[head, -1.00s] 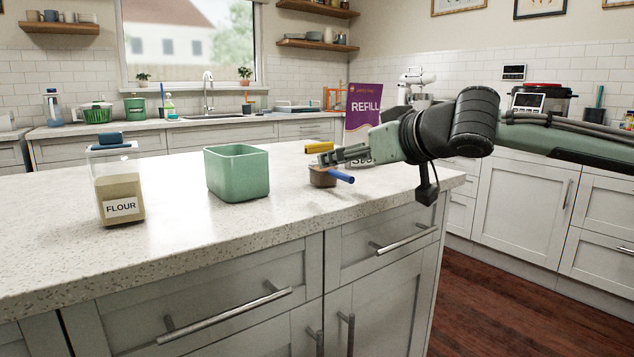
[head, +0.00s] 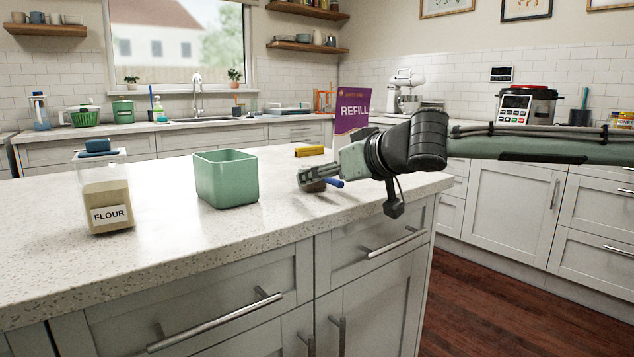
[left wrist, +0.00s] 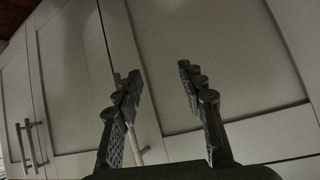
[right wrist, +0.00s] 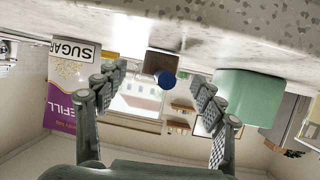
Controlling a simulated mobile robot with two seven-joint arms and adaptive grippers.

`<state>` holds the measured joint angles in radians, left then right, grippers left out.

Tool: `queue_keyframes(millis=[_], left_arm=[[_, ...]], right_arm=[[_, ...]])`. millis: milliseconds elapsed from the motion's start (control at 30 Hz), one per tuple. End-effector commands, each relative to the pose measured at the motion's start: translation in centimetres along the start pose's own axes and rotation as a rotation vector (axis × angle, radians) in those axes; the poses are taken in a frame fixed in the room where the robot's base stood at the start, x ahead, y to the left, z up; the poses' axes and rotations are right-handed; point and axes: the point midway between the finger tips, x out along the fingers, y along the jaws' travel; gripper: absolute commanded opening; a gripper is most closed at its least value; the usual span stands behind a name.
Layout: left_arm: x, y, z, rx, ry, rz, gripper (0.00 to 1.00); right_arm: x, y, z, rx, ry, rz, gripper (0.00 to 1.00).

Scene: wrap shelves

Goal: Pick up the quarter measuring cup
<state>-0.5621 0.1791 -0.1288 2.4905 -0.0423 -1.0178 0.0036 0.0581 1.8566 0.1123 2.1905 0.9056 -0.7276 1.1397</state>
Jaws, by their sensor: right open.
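The measuring cup, a small brown cup with a blue handle (head: 335,183), sits on the counter and is partly hidden by my right gripper (head: 304,178) in the head view. In the right wrist view, which is upside down, the brown cup (right wrist: 159,62) and the round blue handle end show in the gap between the open fingers of my right gripper (right wrist: 155,76). The fingers do not appear to touch it. Its size marking is not readable. My left gripper (left wrist: 158,74) is open and empty, facing cabinet doors.
A green square bin (head: 227,180) stands left of the cup, and a flour container (head: 104,195) farther left. A yellow object (head: 309,151) and a purple refill package (head: 351,108) are behind. A sugar label (right wrist: 75,50) shows in the right wrist view. The counter's front edge is close.

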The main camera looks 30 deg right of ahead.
Motion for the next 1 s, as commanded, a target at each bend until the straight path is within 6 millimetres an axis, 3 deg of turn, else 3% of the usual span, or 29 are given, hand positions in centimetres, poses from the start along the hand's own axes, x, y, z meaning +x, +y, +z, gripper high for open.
queue_keyframes(millis=[300, 600, 1000], left_arm=[[0.1, 1.7, -3.4, -0.007, 0.157, 0.036, 0.40], [0.0, 1.9, -3.8, -0.008, 0.174, 0.040, 0.40], [0.0, 1.8, -3.8, -0.009, 0.173, 0.039, 0.40]], right_arm=[[3.0, 0.0, 0.0, -0.002, -0.001, 0.001, 0.69], [3.3, 0.0, -0.1, -0.001, 0.000, -0.001, 0.69], [3.2, 0.0, -0.1, -0.001, 0.000, -0.001, 0.21]])
